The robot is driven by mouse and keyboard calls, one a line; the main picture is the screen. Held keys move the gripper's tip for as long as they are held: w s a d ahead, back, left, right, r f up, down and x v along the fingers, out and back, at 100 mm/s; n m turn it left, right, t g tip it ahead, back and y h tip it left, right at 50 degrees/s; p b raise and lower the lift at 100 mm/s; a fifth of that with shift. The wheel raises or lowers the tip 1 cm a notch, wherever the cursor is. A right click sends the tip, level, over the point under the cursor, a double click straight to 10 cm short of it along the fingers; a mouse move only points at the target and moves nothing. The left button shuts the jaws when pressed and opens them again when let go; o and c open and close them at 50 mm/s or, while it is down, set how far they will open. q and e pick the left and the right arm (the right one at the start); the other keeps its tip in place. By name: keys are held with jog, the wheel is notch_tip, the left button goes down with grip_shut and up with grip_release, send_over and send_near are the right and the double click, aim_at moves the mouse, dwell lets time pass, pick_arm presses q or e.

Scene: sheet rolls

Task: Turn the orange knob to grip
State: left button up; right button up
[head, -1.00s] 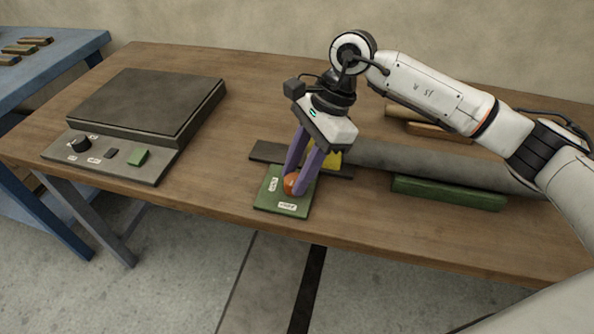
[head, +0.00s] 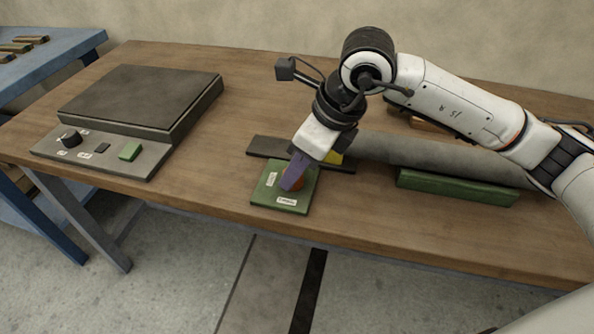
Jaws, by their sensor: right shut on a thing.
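The orange knob (head: 299,184) sits on a green plate (head: 263,199) near the front edge of the wooden table. The plate bears two small white labels, too small to read surely. My right gripper (head: 288,187) points down at the plate with its purple fingers shut on the knob. The near finger hides much of the knob, so where it points cannot be told. My left gripper is not in view.
A grey roll (head: 430,155) lies behind, with a green block (head: 455,187) in front of it. A dark strip and yellow piece (head: 333,158) adjoin the plate. A dark flat-topped device (head: 140,97) with a black knob stands at left. The table between is clear.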

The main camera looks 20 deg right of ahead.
jog(key=m+h+b, duration=0.1)
jog(key=m+b, duration=0.1)
jog(key=m, duration=0.1)
jog(key=shift+s+a+f+m+t, duration=0.1)
jog(key=shift+m+t, duration=0.2)
jog(key=shift+t, duration=0.1)
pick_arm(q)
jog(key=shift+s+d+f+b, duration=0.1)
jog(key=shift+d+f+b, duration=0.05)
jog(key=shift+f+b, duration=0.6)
pick_arm(e)
jog(key=shift+m+h, duration=0.7)
jog(key=shift+m, duration=0.8)
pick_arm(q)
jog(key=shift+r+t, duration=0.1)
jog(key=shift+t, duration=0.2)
pick_arm(e)
jog(key=o, duration=1)
jog(key=shift+r, duration=0.2)
pick_arm(q)
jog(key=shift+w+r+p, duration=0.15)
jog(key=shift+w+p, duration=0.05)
jog(key=shift+p, duration=0.7)
pick_arm(e)
jog(key=v, duration=1)
jog(key=shift+s, duration=0.2)
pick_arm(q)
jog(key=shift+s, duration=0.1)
pick_arm(e)
jog(key=shift+a, duration=0.1)
